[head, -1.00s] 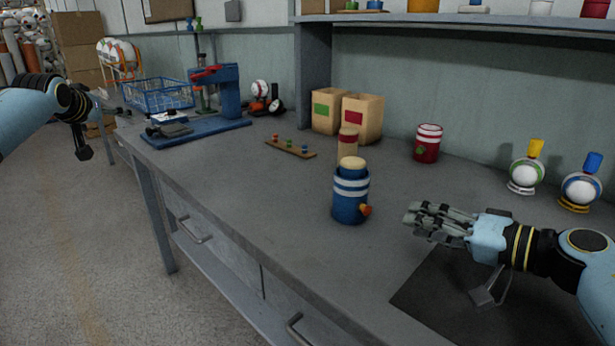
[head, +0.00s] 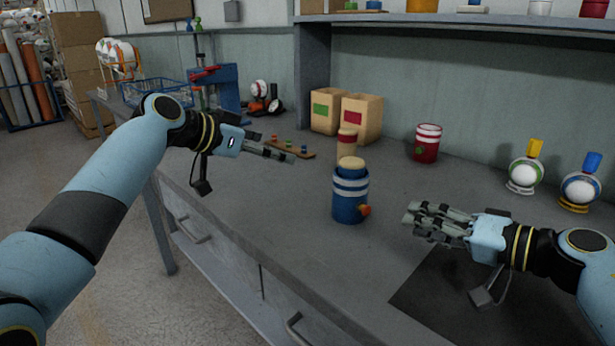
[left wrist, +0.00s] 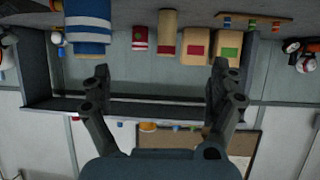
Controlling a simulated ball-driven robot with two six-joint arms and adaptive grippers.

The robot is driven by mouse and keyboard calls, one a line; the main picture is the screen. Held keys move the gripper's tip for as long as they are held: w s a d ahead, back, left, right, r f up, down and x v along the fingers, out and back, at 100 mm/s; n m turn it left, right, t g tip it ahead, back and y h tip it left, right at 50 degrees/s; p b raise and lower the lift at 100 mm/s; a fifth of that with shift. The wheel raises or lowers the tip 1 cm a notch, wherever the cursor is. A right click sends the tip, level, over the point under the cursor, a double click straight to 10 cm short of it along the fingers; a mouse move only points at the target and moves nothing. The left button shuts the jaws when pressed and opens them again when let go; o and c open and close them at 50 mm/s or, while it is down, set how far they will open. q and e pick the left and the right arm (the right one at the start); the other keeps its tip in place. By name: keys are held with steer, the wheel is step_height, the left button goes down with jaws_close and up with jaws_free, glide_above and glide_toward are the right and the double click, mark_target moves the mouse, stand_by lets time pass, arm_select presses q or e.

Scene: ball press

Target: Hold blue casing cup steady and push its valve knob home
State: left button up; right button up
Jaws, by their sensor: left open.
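The blue casing cup (head: 350,205) stands upright on the bench with two white bands and a tan round top. My right gripper (head: 410,214) looks open and empty, just right of the knob with a gap between. In the left wrist view, which is upside down, the cup (left wrist: 88,30) shows at the upper left, outside the open fingers; the knob is not visible there.
A red cup (head: 426,145), two tan boxes (head: 361,121) and a small peg board (head: 312,154) lie further back. A dark mat (head: 430,290) lies under my right arm. The bench front is clear.

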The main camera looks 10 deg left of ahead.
mark_target(340, 182)
arm_select(q)
steer(key=s+d+f+m+g+h, duration=0.1)
steer(key=s+d+f+m+h, duration=0.15)
steer(key=s+d, duration=0.45)
steer(key=x, duration=1.3)
steer(key=shift+w+r, duration=0.15)
steer(key=shift+r, duration=0.05)
